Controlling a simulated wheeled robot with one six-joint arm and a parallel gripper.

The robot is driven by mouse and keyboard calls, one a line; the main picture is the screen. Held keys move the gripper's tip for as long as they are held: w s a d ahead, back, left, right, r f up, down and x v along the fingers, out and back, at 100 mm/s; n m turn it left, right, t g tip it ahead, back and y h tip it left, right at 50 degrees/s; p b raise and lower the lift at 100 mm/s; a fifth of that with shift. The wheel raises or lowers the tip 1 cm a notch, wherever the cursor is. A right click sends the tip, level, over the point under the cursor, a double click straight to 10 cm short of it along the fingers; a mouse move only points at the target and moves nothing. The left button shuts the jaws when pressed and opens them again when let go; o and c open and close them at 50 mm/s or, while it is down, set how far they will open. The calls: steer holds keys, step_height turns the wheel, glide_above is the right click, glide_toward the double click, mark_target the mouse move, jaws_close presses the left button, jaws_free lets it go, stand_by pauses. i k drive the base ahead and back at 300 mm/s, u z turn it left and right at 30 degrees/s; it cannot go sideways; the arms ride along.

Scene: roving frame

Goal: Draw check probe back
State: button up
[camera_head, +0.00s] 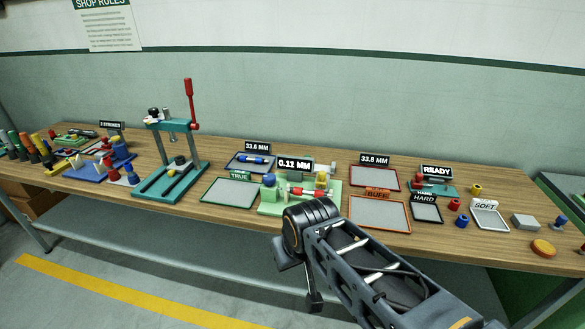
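The check fixture is a green base (270,209) in the middle of the bench, under a dark sign reading 0.11 MM (294,164). A red and white rod (303,191) lies across it, between a blue part (269,181) at left and a yellow part (321,180) at right. Which piece is the probe, and whether it touches the rod, I cannot tell. My arm reaches in from the lower right, and its dark end, with my gripper (299,279), is in front of the fixture and bench edge. It hides part of the base; the fingers are not clear.
A green-rimmed TRUE tray (230,205) is left of the fixture, an orange-rimmed BUFF tray (380,227) right. A teal press with a tall red lever (189,88) stands left.

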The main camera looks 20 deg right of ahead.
mark_target(321, 182)
steer(key=z, duration=0.15)
steer(key=i, duration=1.05)
steer(key=z, duration=0.7)
